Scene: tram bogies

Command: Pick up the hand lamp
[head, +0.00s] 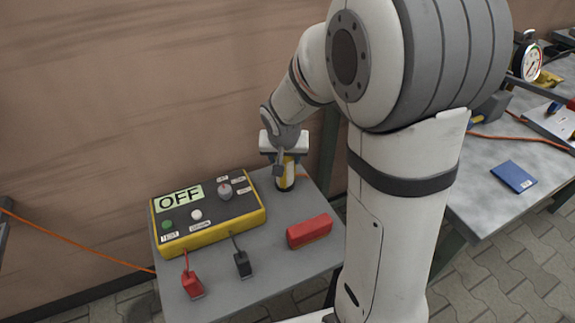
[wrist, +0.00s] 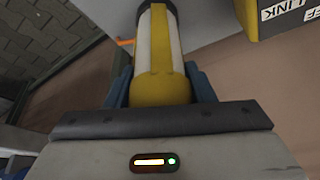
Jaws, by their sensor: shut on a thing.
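The hand lamp (head: 287,178) is a yellow and white cylinder with a dark end. In the head view it is upright at the back right of the small grey table, beside the yellow control box. My gripper (head: 284,158) is above it, shut on its upper part. In the wrist view the lamp (wrist: 160,55) sits between the two blue-grey fingers of my gripper (wrist: 160,84), its dark end pointing away. My fingers hide part of the lamp. I cannot tell whether its lower end touches the table.
A red block (head: 309,231), a red plug (head: 193,285) and a black plug (head: 243,264) lie in front. A larger workbench (head: 480,190) stands at the right.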

